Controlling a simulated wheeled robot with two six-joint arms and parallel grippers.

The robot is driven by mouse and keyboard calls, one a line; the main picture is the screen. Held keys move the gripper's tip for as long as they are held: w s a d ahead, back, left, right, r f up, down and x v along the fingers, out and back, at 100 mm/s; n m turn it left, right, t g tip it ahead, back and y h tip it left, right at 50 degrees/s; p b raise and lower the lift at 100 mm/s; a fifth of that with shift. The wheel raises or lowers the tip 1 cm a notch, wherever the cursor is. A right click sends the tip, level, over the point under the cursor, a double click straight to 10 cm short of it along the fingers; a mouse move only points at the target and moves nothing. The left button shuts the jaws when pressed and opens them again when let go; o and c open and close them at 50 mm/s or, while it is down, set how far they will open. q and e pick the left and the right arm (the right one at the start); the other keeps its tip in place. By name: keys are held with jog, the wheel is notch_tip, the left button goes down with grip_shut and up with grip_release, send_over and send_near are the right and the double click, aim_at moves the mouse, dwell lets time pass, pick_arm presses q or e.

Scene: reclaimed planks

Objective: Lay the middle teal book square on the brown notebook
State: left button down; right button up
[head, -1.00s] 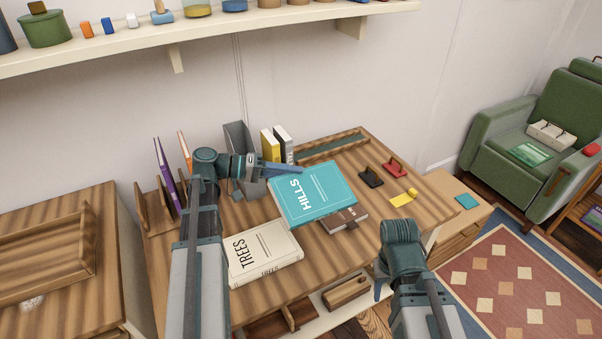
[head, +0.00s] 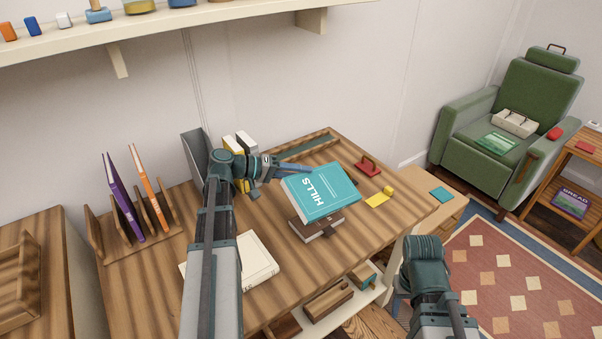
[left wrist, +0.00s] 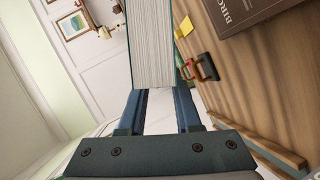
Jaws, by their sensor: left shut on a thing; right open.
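The teal book (head: 322,190), titled HILLS, is held above the desk by its left edge, cover up and slightly tilted. My left gripper (head: 288,172) is shut on it; in the left wrist view the book's page block (left wrist: 152,45) sits between the fingers (left wrist: 160,110). The brown notebook (head: 316,232) lies on the desk below and is partly hidden by the book. Its dark cover with light lettering also shows in the left wrist view (left wrist: 235,14), apart from the teal book. My right gripper (head: 400,282) is open and empty near the desk's front right, mostly hidden by its arm.
A cream book (head: 255,262) lies left of the notebook, partly behind my left arm. A rack with a purple book (head: 124,192) and an orange one stands at the left. A red-handled block (head: 368,167) and yellow notes (head: 378,199) lie to the right.

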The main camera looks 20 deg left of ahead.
pick_arm(q)
jog(key=shift+f, duration=0.15)
notch_tip(320, 180, down, 6)
jog(key=b, duration=0.6)
jog(key=shift+f+b, duration=0.15)
jog(key=shift+b, duration=0.2)
jog(key=c, duration=0.5)
grip_release()
jog(key=shift+s+a, duration=0.1)
jog(key=shift+p+v, duration=1.35)
jog(key=shift+v, duration=3.1)
